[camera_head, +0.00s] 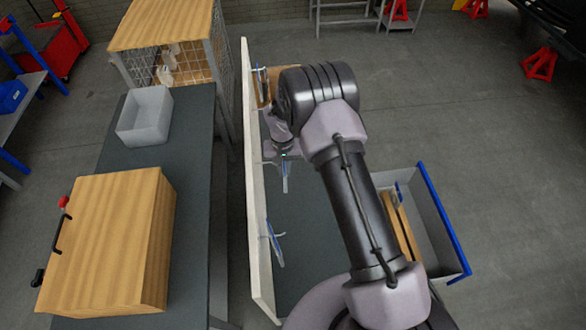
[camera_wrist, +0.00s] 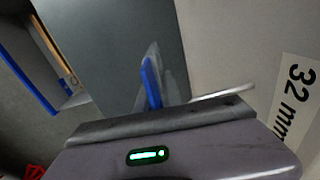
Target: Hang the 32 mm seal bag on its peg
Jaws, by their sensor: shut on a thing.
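My gripper (camera_head: 284,153) is beside the upright pale board (camera_head: 257,190), at its middle peg. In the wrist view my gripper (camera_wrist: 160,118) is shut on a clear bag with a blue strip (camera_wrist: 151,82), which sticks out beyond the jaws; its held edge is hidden. The bag (camera_head: 285,178) hangs below my gripper in the head view. A thin pale peg (camera_wrist: 222,93) juts from the board just right of the bag, near the label "32 mm" (camera_wrist: 295,95). I cannot tell whether the peg passes through the bag's hole.
A blue-striped bag (camera_head: 275,245) hangs lower on the board, and another (camera_head: 262,80) hangs at its far end. A grey, blue-rimmed bin (camera_head: 440,215) stands right of my arm. A bench with a wooden box (camera_head: 110,235) and grey tray (camera_head: 145,115) is left of the board.

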